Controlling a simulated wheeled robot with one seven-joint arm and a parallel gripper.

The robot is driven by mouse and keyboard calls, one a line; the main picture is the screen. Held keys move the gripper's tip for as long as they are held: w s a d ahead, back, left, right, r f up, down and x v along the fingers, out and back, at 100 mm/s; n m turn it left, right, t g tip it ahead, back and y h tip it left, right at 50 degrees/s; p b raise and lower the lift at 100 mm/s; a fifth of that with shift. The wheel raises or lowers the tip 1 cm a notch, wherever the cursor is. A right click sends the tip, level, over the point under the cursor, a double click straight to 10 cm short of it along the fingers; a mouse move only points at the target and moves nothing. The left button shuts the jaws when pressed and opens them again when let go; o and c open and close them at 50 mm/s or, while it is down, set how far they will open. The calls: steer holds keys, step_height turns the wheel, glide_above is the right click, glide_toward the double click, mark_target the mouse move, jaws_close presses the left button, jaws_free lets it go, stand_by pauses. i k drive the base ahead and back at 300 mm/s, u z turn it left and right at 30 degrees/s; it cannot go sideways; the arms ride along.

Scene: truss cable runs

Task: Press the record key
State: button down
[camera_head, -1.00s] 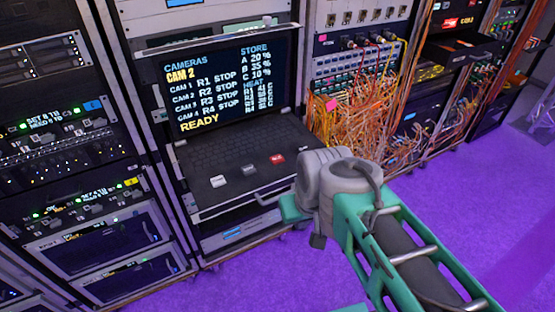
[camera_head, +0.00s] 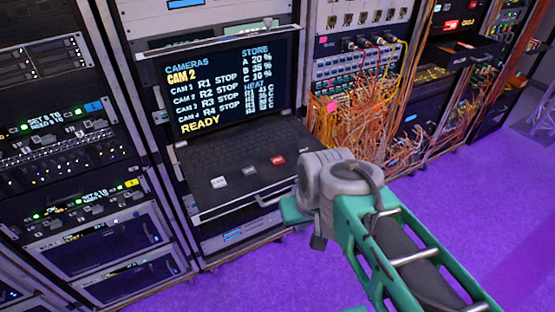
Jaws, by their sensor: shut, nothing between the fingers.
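The pull-out console has a dark keyboard tray (camera_head: 205,160) below a lit screen (camera_head: 222,82). On the tray are a red key (camera_head: 278,160), a grey key (camera_head: 249,171) and a white key (camera_head: 219,182). The red key looks like the record key, but its lettering is too small to read. The screen reads CAMERAS, CAM 2, R1 to R4 STOP, and READY. My arm reaches up from the lower right, its grey joint just right of the tray's front corner. My gripper's fingers do not show; nothing visibly touches the keys.
Equipment racks (camera_head: 75,140) stand on the left. Orange cables (camera_head: 365,125) hang from the rack right of the console. A dark drawer (camera_head: 468,54) juts out farther right. The purple floor (camera_head: 230,285) in front is clear.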

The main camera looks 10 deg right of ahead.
mark_target(276, 161)
steer(key=k, duration=1.3)
steer(key=u, duration=0.8)
steer(key=i, duration=1.65)
steer(key=z, duration=0.35)
